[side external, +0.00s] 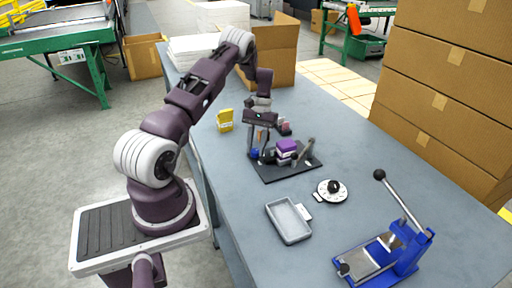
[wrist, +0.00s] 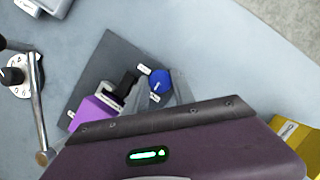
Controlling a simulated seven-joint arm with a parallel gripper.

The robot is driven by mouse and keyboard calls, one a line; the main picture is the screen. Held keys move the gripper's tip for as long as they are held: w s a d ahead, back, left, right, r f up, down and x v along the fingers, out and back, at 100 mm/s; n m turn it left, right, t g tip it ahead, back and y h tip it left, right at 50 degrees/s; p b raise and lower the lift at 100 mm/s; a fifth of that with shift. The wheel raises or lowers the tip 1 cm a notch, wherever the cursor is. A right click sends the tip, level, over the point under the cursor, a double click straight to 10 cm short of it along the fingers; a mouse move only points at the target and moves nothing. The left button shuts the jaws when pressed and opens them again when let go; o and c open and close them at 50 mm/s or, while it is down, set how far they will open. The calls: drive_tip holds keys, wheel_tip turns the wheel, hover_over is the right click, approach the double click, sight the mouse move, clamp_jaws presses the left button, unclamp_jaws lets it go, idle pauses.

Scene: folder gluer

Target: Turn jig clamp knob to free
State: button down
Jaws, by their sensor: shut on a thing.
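The jig is a dark base plate (side external: 290,171) on the table, also in the wrist view (wrist: 112,52). It carries a purple block (side external: 287,146), also seen in the wrist view (wrist: 92,111), and a blue knob (wrist: 160,80) with a white pointer line, beside a small white label (wrist: 143,69). My gripper (wrist: 163,88) has its fingers on either side of the blue knob and is shut on it. In the side view the gripper (side external: 257,146) points down over the jig's left part; the knob (side external: 254,153) is partly hidden there.
A metal lever (side external: 304,152) stands on the jig's right. A white dial with a black knob (side external: 333,190), a grey tray (side external: 289,221) and a blue lever press (side external: 390,258) lie nearer the camera. A yellow box (side external: 225,120) stands left of the jig; cardboard boxes stand behind.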

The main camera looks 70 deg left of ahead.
drive_tip(key=c, duration=1.1)
unclamp_jaws()
drive_tip(key=shift+o, duration=0.2)
drive_tip(key=v, duration=0.7)
drive_tip(key=shift+r, duration=0.15)
